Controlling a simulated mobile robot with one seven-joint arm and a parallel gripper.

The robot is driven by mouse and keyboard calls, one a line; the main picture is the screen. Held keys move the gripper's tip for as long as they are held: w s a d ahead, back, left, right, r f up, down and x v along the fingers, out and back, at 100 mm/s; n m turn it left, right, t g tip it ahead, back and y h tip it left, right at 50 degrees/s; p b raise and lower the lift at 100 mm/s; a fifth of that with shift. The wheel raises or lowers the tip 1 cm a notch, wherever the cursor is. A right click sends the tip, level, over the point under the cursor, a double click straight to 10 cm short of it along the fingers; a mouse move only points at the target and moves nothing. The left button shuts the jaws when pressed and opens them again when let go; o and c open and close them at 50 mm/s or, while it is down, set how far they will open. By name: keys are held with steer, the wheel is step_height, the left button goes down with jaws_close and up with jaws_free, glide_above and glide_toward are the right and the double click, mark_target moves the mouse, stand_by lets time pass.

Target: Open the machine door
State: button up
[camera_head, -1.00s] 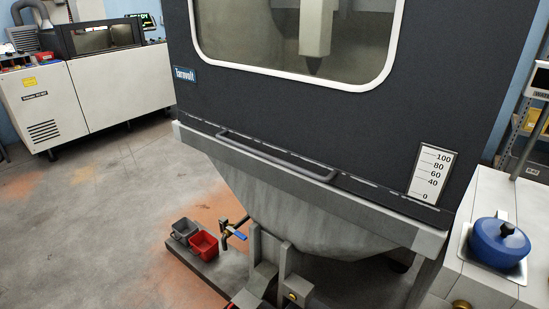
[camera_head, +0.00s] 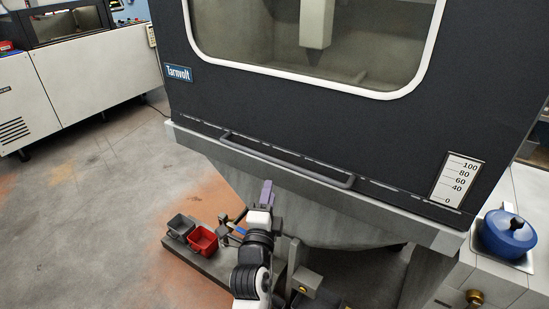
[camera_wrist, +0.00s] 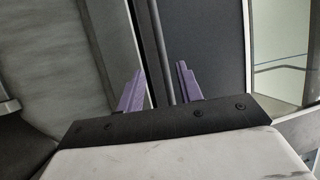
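The machine door (camera_head: 300,118) is a dark panel with a white-framed window and stands shut. Its long grey bar handle (camera_head: 285,163) runs along the bottom edge. My gripper (camera_head: 267,188) has purple fingers and is just below the handle's left half in the head view. In the wrist view my gripper (camera_wrist: 160,70) is open, with its two fingers apart and nothing held. The handle bar (camera_wrist: 157,40) lines up with the gap between the fingers there. It seems to lie beyond the tips, but the exact distance is hard to tell.
A grey ledge (camera_head: 400,228) runs under the door, above a sloping hopper. A red bin (camera_head: 203,240) and a grey bin (camera_head: 181,227) stand on a low platform at lower left. A blue lidded pot (camera_head: 507,236) sits at right. The floor at left is clear.

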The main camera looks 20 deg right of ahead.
mark_target(275, 161)
steer(key=p+x, duration=0.1)
steer(key=x, duration=0.2)
steer(key=p+x, duration=0.1)
steer(key=x, duration=0.3)
steer(key=p+x, duration=0.1)
steer(key=x, duration=0.2)
steer(key=shift+w+r+p, duration=0.15)
steer(key=shift+r+p, duration=0.15)
steer(key=shift+p, duration=0.05)
steer(key=shift+x, duration=0.75)
steer(key=shift+f, duration=0.1)
jaws_close()
